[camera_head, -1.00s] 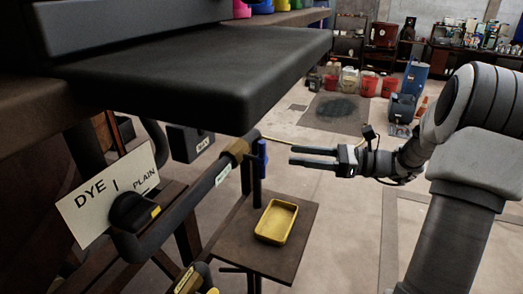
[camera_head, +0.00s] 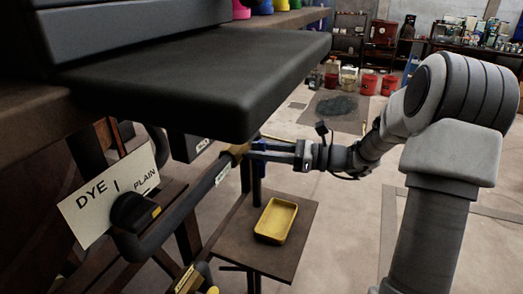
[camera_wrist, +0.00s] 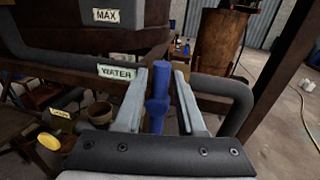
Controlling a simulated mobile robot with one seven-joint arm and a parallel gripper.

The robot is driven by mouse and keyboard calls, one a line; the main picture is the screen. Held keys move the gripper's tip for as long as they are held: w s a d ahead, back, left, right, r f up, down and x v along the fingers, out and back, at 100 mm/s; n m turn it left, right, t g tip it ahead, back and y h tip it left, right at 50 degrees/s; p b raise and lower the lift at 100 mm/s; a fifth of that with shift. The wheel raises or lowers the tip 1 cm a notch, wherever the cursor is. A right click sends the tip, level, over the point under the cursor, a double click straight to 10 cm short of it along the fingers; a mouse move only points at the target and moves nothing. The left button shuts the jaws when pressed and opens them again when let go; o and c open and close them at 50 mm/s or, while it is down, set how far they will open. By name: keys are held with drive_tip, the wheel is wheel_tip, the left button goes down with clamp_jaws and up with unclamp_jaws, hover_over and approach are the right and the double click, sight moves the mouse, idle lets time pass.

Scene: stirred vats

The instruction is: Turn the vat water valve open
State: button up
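The blue water valve handle (camera_wrist: 158,104) shows in the wrist view between the two fingers of my gripper (camera_wrist: 170,72), beside a pipe with a WATER label (camera_wrist: 117,72). My gripper is open, with one finger on each side of the blue handle; I cannot tell whether either touches it. In the head view my gripper (camera_head: 254,151) reaches in from the right to the pipe's brass-coloured fitting (camera_head: 238,150).
A large dark vat body (camera_head: 200,75) overhangs the valve. A dye selector knob (camera_head: 131,212) with a DYE and PLAIN sign (camera_head: 85,208) is at the left. A yellow tray (camera_head: 276,220) sits on a small stand below my gripper.

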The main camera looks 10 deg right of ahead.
clamp_jaws()
